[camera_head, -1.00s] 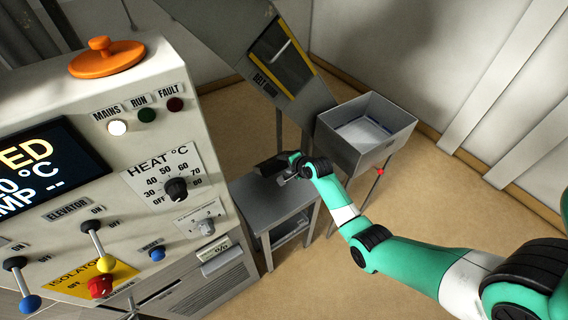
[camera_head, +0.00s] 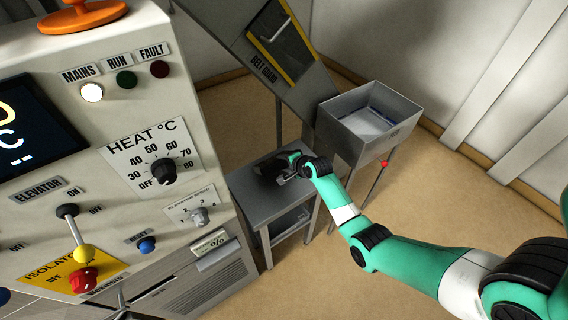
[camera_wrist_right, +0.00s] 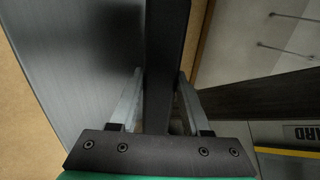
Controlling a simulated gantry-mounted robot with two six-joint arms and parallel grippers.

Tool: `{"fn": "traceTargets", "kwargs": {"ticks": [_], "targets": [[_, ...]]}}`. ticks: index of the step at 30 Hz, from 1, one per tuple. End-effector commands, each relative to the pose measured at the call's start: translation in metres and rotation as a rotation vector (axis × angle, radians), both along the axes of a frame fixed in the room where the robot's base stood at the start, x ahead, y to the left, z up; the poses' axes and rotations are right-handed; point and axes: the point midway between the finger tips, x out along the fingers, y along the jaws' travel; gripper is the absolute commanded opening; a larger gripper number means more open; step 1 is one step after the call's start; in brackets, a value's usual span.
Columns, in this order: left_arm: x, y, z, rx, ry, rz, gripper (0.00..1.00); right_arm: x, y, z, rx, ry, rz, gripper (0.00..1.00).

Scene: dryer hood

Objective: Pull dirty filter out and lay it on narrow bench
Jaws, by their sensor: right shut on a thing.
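My right gripper (camera_head: 285,178) is over the narrow grey bench (camera_head: 257,207). It is shut on a dark, flat panel, the filter (camera_head: 267,170), which looks nearly black in the head view. In the right wrist view the filter (camera_wrist_right: 167,45) appears edge-on as a dark strip between the two fingers of the gripper (camera_wrist_right: 159,85). The brushed grey bench top (camera_wrist_right: 70,60) shows beside it. I cannot tell whether the filter touches the bench. My left gripper is not in view.
The control cabinet (camera_head: 110,120) with dials and levers stands left of the bench. A sloping chute with a yellow-edged belt guard (camera_head: 283,42) rises behind. An open grey bin (camera_head: 370,120) stands right of the bench. Bare floor (camera_head: 440,200) lies to the right.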

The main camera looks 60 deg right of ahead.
Motion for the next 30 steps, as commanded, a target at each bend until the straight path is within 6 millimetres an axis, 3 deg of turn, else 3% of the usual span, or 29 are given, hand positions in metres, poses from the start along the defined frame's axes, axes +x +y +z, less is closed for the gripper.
{"fn": "traceTargets", "kwargs": {"ticks": [25,26,30], "targets": [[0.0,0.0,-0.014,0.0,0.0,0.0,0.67,0.0,0.0,-0.017,-0.001,-0.001,0.0,0.0],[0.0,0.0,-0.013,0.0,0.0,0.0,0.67,0.0,0.0,-0.016,-0.001,-0.002,0.0,0.53],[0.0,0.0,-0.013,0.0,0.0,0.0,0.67,0.0,0.0,-0.016,-0.001,-0.001,0.0,0.78]]}}
